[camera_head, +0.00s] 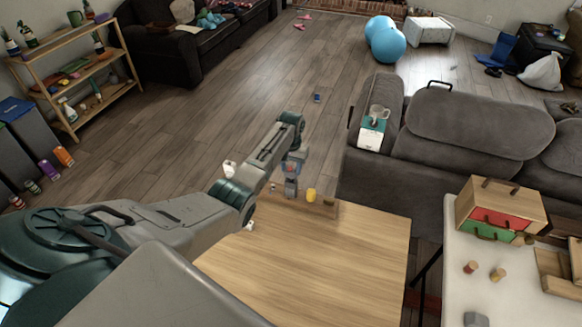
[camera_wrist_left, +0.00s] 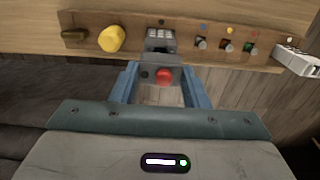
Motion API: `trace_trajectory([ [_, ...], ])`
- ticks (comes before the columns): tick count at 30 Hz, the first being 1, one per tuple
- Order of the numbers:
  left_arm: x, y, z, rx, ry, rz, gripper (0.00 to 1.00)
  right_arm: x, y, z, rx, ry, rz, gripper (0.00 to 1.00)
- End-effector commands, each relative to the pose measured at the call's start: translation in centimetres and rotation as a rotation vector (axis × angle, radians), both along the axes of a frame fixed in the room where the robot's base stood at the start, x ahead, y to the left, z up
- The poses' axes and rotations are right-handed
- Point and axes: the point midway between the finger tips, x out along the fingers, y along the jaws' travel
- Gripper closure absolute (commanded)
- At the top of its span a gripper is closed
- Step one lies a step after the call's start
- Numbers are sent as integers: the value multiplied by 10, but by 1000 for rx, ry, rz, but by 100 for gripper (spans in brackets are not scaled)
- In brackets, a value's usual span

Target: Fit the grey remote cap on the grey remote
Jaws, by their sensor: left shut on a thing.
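My left gripper (camera_head: 291,166) is at the far edge of the wooden table, with its arm reaching in from the left. In the left wrist view its two blue fingers (camera_wrist_left: 162,88) are shut on a grey piece with a red button, which I take to be the grey remote cap (camera_wrist_left: 147,77). Right beyond it, lined up with it, is the grey remote (camera_wrist_left: 160,36) with a light keypad, at the wooden board. It also shows in the head view (camera_head: 291,188). I cannot tell whether cap and remote touch or a small gap remains. My right gripper is not in view.
The wooden board (camera_wrist_left: 185,52) also bears a yellow knob (camera_wrist_left: 112,38), a brown piece (camera_wrist_left: 75,37) and several small plugs by coloured dots. A white piece (camera_wrist_left: 297,61) is at its right. The wooden table (camera_head: 320,262) is mostly bare. A grey sofa (camera_head: 450,130) stands beyond it.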

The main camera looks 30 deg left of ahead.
Motion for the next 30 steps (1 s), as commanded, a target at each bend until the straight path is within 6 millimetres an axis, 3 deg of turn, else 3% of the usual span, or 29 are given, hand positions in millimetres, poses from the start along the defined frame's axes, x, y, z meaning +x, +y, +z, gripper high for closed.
trace_trajectory([
  [30,0,0,-14,0,0,0,77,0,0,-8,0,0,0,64],
])
